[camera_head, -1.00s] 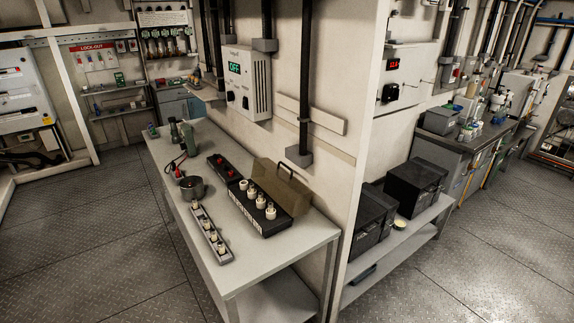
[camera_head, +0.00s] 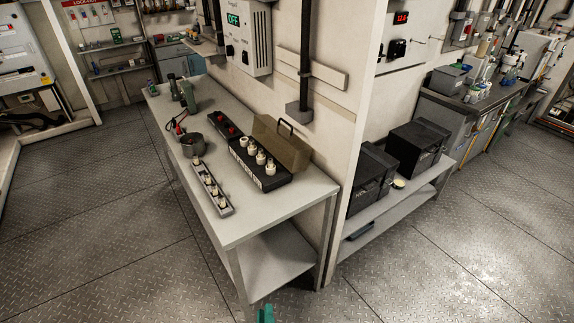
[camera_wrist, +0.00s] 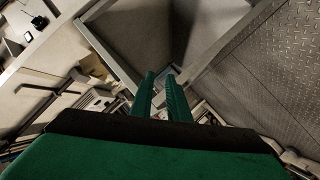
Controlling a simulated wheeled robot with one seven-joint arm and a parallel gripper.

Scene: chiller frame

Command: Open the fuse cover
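The fuse box (camera_head: 260,178) is a black block with several white fuses on a grey workbench. Its brown fuse cover (camera_head: 282,150) stands raised along the back edge, against the wall side. A dark handle (camera_head: 286,126) is on the cover, and the fuses are uncovered. My gripper shows in the wrist view (camera_wrist: 160,78) as two green fingers with a gap between them and nothing held. In the head view only a green part of my gripper (camera_head: 265,314) shows at the bottom edge, well below and in front of the bench. The cover cannot be made out in the wrist view.
A wall post (camera_head: 355,90) stands right of the bench. The metal floor (camera_head: 120,230) in front is clear.

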